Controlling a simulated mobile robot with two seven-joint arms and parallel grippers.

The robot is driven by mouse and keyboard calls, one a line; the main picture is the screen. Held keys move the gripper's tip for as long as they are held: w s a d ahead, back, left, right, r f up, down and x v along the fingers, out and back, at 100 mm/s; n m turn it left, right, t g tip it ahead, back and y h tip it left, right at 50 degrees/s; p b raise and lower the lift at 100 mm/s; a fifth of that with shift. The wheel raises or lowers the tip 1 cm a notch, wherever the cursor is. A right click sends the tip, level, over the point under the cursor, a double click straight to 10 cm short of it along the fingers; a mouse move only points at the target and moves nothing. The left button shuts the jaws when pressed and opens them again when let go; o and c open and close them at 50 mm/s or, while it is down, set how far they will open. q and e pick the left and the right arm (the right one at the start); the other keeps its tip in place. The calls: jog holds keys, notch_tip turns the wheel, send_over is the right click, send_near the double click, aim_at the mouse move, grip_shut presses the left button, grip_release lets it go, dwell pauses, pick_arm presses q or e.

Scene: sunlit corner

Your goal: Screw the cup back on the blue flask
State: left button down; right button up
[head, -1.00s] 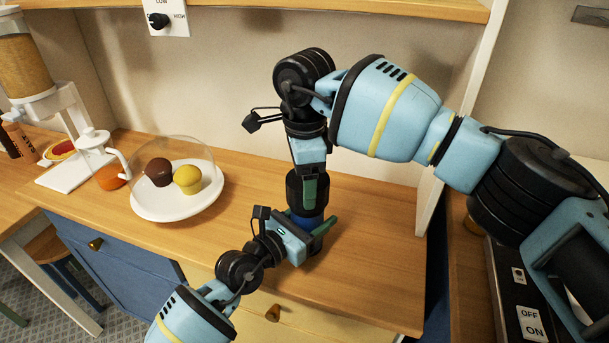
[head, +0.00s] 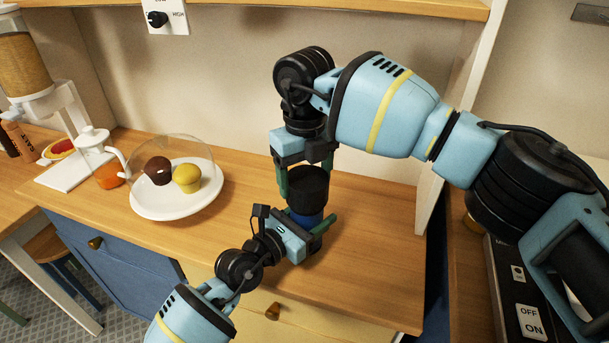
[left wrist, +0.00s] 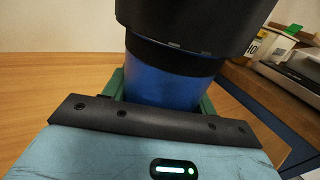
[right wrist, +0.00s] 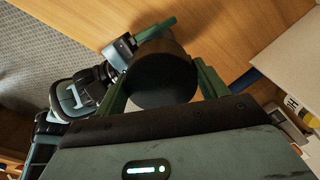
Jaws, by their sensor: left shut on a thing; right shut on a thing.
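The blue flask (head: 306,218) stands upright on the wooden counter, near its front edge. The black cup (head: 308,184) sits over its top. My left gripper (head: 314,229) is shut around the flask's blue body from the front left. In the left wrist view the blue body (left wrist: 160,84) shows between the green fingers, with a dark band under the wide cup (left wrist: 195,25). My right gripper (head: 304,172) points down from above and is shut on the cup. In the right wrist view the cup's round top (right wrist: 163,76) lies between the fingers. The thread is hidden.
A plate (head: 150,207) with two muffins under a clear dome stands left on the counter. A glass jug (head: 107,170) and a dispenser (head: 28,65) are farther left. A white upright panel (head: 462,110) rises close behind my right arm. Bare counter lies between plate and flask.

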jog(key=m, duration=0.8)
jog(key=shift+d, duration=0.2)
jog(key=m, duration=0.6)
jog(key=shift+d, duration=0.15)
jog(key=m, duration=0.5)
jog(key=shift+s, duration=0.1)
jog(key=m, duration=0.2)
jog(key=shift+s+d+m, duration=0.1)
jog(key=shift+m, duration=0.3)
jog(key=m, duration=0.6)
jog(key=shift+s, duration=0.15)
jog(key=o, duration=1)
jog(key=shift+c, duration=0.2)
